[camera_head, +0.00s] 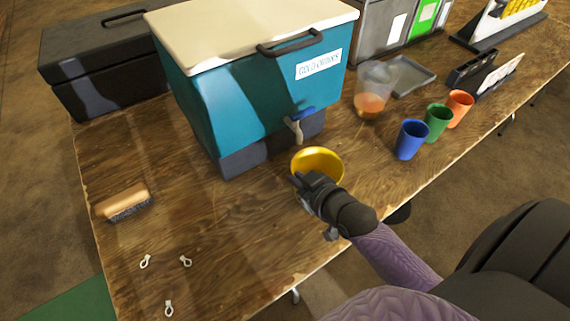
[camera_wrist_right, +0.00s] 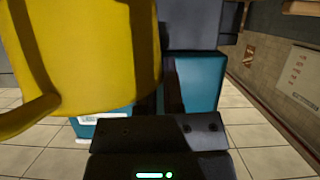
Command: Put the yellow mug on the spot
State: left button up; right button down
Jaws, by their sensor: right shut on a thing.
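The yellow mug (camera_head: 318,160) is in front of the teal drinks cooler (camera_head: 215,105), just in front of and below its tap (camera_head: 296,127). Its round open mouth faces up towards the head camera. My right gripper (camera_head: 306,184) is shut on the mug at its near side. In the right wrist view the mug (camera_wrist_right: 85,55) fills the upper left, with its handle (camera_wrist_right: 35,112) at lower left. I cannot tell whether the mug's base touches the table. I see no clearly marked spot; the table under the mug is hidden. My left gripper is not in view.
Blue (camera_head: 410,140), green (camera_head: 438,122) and orange (camera_head: 459,108) cups stand to the right. A clear jug (camera_head: 372,90) with orange liquid stands behind them. A brush (camera_head: 124,203) and small metal clips lie left on the wooden table (camera_head: 225,225). The front middle is clear.

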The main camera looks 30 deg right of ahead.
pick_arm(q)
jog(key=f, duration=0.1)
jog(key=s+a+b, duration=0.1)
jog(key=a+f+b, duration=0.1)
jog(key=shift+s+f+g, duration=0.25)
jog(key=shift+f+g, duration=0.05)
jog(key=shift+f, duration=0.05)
pick_arm(e)
jog(key=x, duration=0.6)
jog(key=shift+w+r, duration=0.3)
jog(key=c, duration=0.7)
grip_release()
jog(key=shift+c, duration=0.2)
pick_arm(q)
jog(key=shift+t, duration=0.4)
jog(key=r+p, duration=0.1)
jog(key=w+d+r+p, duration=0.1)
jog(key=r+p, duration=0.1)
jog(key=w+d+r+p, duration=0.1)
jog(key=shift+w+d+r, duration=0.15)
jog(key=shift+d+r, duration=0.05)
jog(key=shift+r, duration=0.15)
pick_arm(e)
jog(key=v, duration=1.2)
jog(key=shift+r, duration=0.15)
